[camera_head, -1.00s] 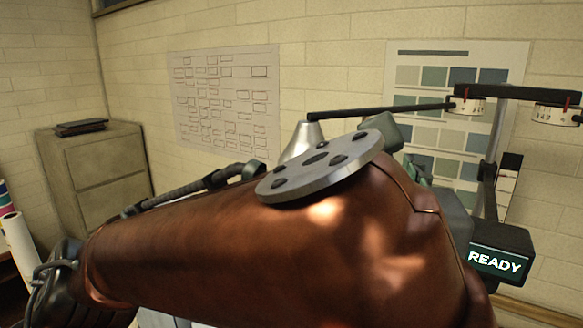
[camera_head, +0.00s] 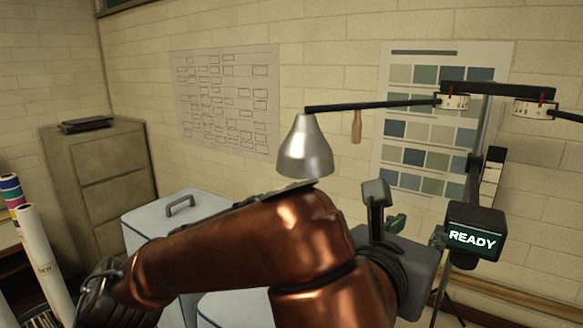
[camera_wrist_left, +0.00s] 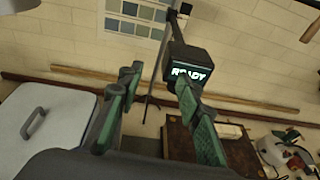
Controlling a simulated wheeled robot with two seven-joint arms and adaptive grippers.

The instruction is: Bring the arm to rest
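My left arm (camera_head: 245,240), copper-coloured, crosses the lower middle of the head view from the left, its elbow end low at the left. The gripper is open and empty. My right gripper is in neither view.
A black box reading READY (camera_head: 473,233) stands on a pole right of the gripper. A metal lamp shade (camera_head: 305,150) hangs above the arm. A pale lidded bin (camera_head: 140,215) is behind it. A filing cabinet (camera_head: 95,175) stands left, with paper rolls (camera_head: 42,255) in front.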

